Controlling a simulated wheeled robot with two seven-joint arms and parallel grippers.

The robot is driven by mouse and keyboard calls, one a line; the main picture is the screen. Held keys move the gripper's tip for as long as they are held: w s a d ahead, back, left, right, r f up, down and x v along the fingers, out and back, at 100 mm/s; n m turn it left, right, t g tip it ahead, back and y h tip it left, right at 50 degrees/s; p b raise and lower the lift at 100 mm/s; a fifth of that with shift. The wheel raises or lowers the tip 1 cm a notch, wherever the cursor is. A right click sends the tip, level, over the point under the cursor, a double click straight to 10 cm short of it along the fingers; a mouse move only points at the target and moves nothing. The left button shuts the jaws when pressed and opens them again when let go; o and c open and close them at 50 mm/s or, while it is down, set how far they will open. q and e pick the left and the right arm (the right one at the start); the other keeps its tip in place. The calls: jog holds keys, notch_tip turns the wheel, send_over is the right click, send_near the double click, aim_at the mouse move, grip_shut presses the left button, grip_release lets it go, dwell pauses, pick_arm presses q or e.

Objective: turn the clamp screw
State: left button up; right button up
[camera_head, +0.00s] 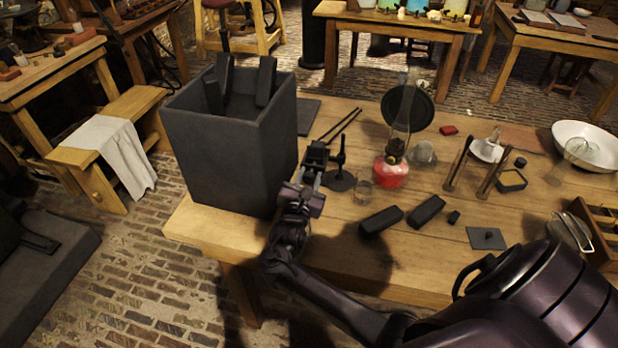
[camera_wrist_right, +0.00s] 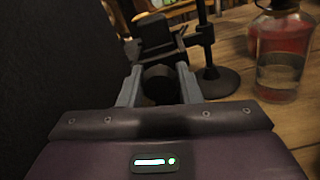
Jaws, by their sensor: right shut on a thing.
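My right gripper (camera_head: 311,172) reaches to the left part of the bench, just right of a large dark box. In the right wrist view its fingers (camera_wrist_right: 158,80) stand on both sides of a dark round knob (camera_wrist_right: 159,86), which I take for the clamp screw, and are shut on it. A dark block-like clamp (camera_wrist_right: 158,38) lies just beyond the knob, beside a dark stand (camera_wrist_right: 205,45) with an upright rod and round base. The stand (camera_head: 341,180) also shows in the head view. The knob is hidden there by my gripper. My left gripper is out of view.
The large dark box (camera_head: 225,150) with dark slabs in it stands close on the left. A red oil lamp (camera_head: 391,171) and a glass beaker (camera_head: 363,191) stand to the right. Dark blocks (camera_head: 427,211) lie near the front edge. A white bowl (camera_head: 600,137) is far right.

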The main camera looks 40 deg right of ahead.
jog(key=shift+r+m+p, duration=0.15)
jog(key=shift+m+p, duration=0.55)
jog(key=shift+m, duration=0.1)
jog(key=shift+m+p, duration=0.45)
jog(key=shift+m, duration=0.25)
jog(key=shift+m+p, duration=0.65)
jog(key=shift+m, duration=1.25)
jog(key=o, duration=1)
jog(key=shift+v, duration=3.9)
